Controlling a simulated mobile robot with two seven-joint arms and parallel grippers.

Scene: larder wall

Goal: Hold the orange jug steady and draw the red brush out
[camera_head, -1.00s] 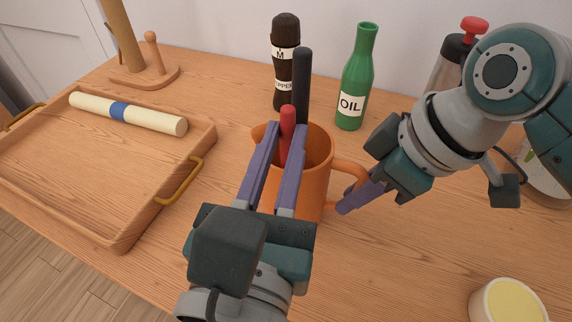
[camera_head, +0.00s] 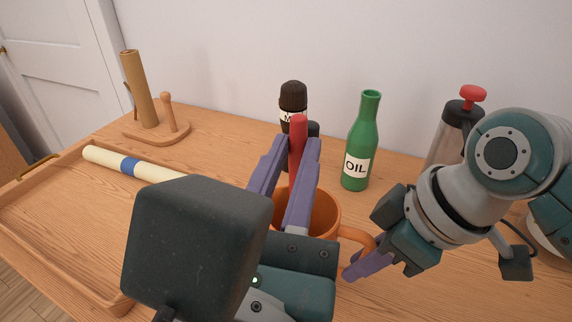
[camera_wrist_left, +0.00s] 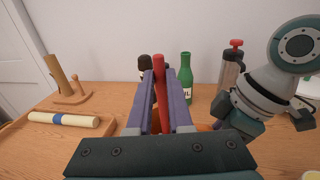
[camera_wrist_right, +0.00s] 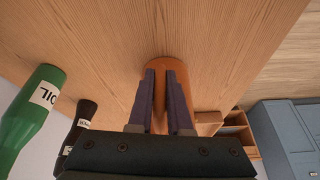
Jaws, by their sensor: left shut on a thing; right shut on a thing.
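The red brush (camera_head: 298,135) stands upright between the fingers of my left gripper (camera_head: 294,160), which is shut on it. Its handle top is well above the jug's rim; its lower end is hidden by my fingers, so I cannot tell if it is inside the jug. The brush also shows in the left wrist view (camera_wrist_left: 161,88). The orange jug (camera_head: 328,218) stands on the table, partly hidden behind my left gripper. My right gripper (camera_head: 362,262) is shut on the jug's handle (camera_head: 354,236). The jug also shows in the right wrist view (camera_wrist_right: 172,70).
A pepper mill (camera_head: 292,98) and green oil bottle (camera_head: 361,145) stand close behind the jug. A wooden tray (camera_head: 62,262) with a rolling pin (camera_head: 105,158) lies left. A red-topped dispenser (camera_head: 452,130) stands at back right.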

